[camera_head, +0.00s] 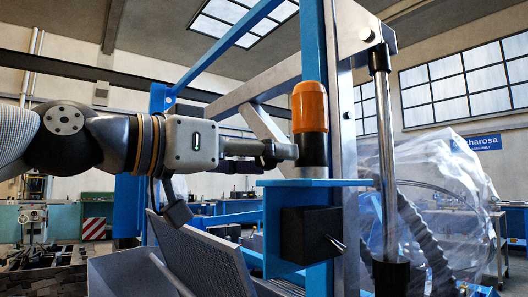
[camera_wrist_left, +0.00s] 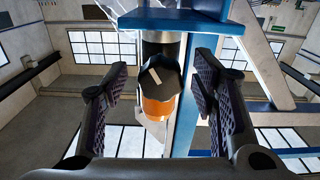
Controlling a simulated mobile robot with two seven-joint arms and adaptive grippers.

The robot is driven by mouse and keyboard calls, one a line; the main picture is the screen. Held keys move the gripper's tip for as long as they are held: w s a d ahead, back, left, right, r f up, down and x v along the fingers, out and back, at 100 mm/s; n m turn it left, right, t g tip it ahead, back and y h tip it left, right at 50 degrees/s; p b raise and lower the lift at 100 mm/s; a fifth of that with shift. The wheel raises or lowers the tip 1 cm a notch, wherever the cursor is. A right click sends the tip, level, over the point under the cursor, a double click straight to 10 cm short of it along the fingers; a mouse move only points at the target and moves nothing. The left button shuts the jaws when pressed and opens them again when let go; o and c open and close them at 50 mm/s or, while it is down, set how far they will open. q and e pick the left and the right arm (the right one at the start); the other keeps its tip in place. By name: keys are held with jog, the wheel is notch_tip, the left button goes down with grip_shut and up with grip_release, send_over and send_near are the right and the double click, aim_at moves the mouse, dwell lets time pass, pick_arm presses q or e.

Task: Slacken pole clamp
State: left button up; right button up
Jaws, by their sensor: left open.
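An orange-topped cylinder (camera_head: 310,107) with a black band and a silver lower body stands upright on a blue bracket (camera_head: 300,183). My left gripper (camera_head: 284,152) is at its left side, level with its lower body. In the left wrist view, which looks upside down, the cylinder (camera_wrist_left: 159,106) lies between the two spread fingers of my left gripper (camera_wrist_left: 162,72), with gaps on both sides. The gripper is open and empty. A chrome pole (camera_head: 386,165) stands upright at the right with a black collar near its top. I cannot tell which part is the pole clamp. My right gripper is not in view.
A blue upright (camera_head: 313,40) and a grey metal post (camera_head: 347,120) stand close behind the cylinder. A black box (camera_head: 308,233) sits below the bracket. A perforated sheet (camera_head: 205,262) slopes below my left arm. A clear plastic cover (camera_head: 450,175) and ribbed hose (camera_head: 425,240) are at the right.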

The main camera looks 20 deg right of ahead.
pick_arm(q)
jog(key=shift+c, duration=0.3)
jog(key=c, duration=1.1)
